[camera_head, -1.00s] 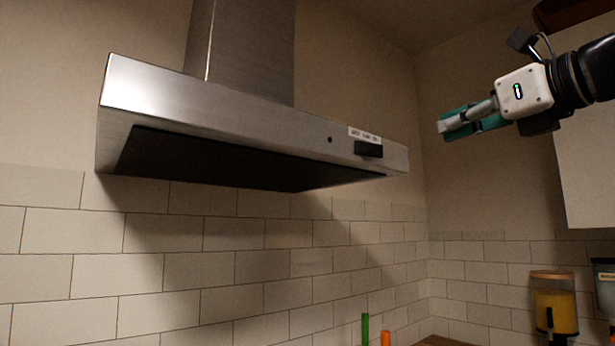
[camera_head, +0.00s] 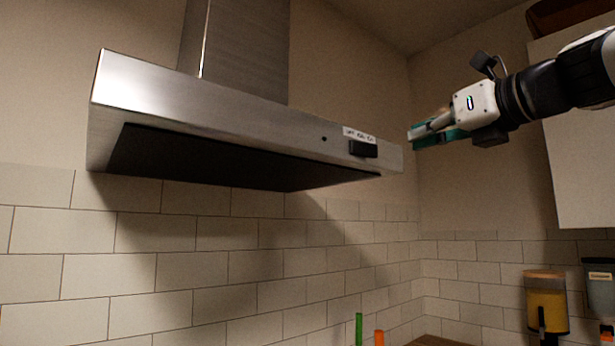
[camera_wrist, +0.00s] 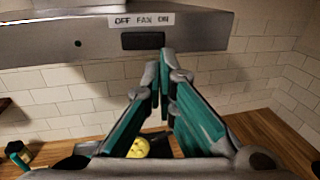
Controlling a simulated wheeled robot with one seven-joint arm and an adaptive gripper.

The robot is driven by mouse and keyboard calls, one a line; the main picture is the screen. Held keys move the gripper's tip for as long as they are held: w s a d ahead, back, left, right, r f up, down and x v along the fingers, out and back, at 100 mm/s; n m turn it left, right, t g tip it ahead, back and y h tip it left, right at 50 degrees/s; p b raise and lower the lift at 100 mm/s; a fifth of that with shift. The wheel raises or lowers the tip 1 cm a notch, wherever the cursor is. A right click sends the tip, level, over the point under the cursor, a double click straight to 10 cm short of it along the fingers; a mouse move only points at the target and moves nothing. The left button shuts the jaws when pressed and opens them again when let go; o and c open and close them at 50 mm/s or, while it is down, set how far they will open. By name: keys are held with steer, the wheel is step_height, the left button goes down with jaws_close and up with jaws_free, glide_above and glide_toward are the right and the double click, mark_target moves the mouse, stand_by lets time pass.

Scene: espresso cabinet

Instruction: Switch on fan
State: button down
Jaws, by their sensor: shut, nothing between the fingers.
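The range hood (camera_head: 230,105) hangs on the tiled wall, with a steel front. A black fan switch (camera_head: 363,149) sits near the right end of its front face, under a white label. In the wrist view the label (camera_wrist: 143,20) reads "OFF FAN ON", and the switch (camera_wrist: 143,41) lies just beyond my fingertips. My gripper (camera_head: 413,137) is shut and empty, to the right of the switch in the head view. In the wrist view its fingertips (camera_wrist: 159,68) are below and slightly right of the switch, apart from it. I cannot tell the switch's exact position.
A small dark round spot (camera_head: 324,139) is left of the switch. A wall cabinet (camera_head: 585,150) is at the right. Below, a yellow-filled jar (camera_head: 547,305) and green (camera_head: 359,328) and orange (camera_head: 379,338) items stand. Open air surrounds the hood's right end.

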mark_target(376, 151)
steer(key=x, duration=0.9)
steer(key=shift+w+d+n+g+y+p, duration=0.15)
steer(key=shift+w+n+g+y+p, duration=0.45)
steer(key=shift+y+p, duration=0.5)
steer(key=shift+s, duration=0.15)
